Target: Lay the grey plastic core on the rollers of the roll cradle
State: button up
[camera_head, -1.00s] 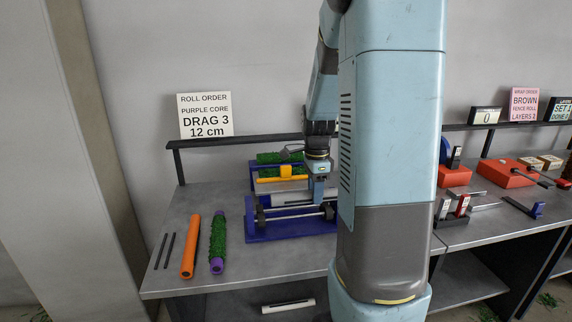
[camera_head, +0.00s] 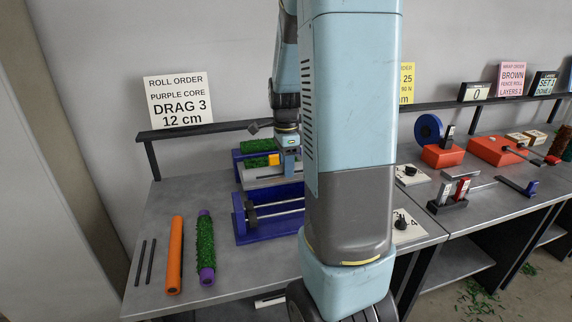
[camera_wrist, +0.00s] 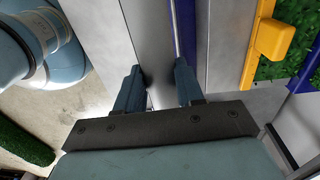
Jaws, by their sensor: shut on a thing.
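My gripper (camera_wrist: 158,85) is shut on the grey plastic core (camera_wrist: 150,40), a smooth grey length running up the wrist view between the two fingers. In the head view my gripper (camera_head: 290,165) is just behind the roll cradle (camera_head: 242,228), and my arm hides part of it. The cradle is a blue frame with two dark-ended metal rollers (camera_head: 275,212), which look bare where they show. A grey bar-like length (camera_head: 268,183) shows between the cradle and the green roll. I cannot tell whether it is the core. The cradle's right end is hidden.
A green roll (camera_head: 262,146) with a yellow block (camera_head: 274,160) stands behind. An orange core (camera_head: 175,255), a green-wrapped purple core (camera_head: 205,250) and two black rods (camera_head: 146,262) lie on the left. Red blocks and tools stand on the right bench.

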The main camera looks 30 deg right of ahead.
jog(key=shift+f, duration=5.15)
jog(key=o, duration=1.2)
jog(key=shift+c, duration=0.2)
jog(key=r, duration=0.9)
jog(key=w+r, duration=0.1)
jog(key=r, duration=0.3)
jog(key=shift+d+r, duration=0.1)
jog(key=shift+r, duration=0.2)
